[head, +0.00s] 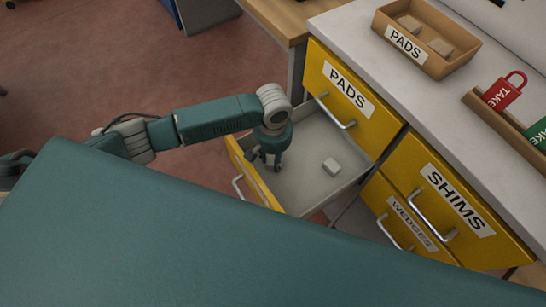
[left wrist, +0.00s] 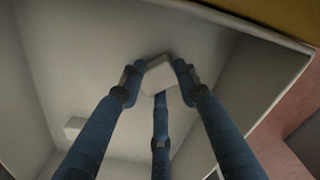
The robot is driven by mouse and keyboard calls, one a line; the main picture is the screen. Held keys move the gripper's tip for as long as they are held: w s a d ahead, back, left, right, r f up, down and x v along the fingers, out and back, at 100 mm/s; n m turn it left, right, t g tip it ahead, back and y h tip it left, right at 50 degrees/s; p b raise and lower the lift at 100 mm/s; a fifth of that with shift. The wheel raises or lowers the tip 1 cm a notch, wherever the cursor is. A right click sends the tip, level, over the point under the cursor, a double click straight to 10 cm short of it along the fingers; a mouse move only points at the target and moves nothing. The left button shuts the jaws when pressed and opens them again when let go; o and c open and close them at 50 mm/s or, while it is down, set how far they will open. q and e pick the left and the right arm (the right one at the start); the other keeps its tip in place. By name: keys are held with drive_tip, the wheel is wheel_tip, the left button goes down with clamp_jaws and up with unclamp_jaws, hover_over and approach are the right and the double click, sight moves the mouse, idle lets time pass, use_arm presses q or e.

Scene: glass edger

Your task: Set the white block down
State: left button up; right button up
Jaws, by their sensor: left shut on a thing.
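My left gripper (head: 270,162) points down inside an open drawer (head: 305,192) with a pale grey inside and a yellow front. In the left wrist view its blue fingers (left wrist: 160,85) are shut on a white block (left wrist: 158,74), held at the fingertips. Whether this block touches the drawer floor I cannot tell. In the head view the held block is hidden by the gripper. A second white block (head: 332,166) lies loose on the drawer floor, right of the gripper; it also shows in the left wrist view (left wrist: 75,127). My right gripper is not in view.
The yellow PADS drawer (head: 350,110) above is shut. The SHIMS (head: 455,205) and WEDGES (head: 405,222) drawers are shut to the right. On the counter stand a PADS tray (head: 427,66) with two blocks and a holder with red (head: 504,92) and green tags. Bare drawer floor surrounds the loose block.

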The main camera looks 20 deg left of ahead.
use_arm(q)
drive_tip(key=o, duration=1)
drive_tip(key=shift+o, duration=0.2)
wheel_tip(320, 180, up, 12)
drive_tip(key=shift+r+p, duration=0.15)
drive_tip(key=shift+p, duration=0.25)
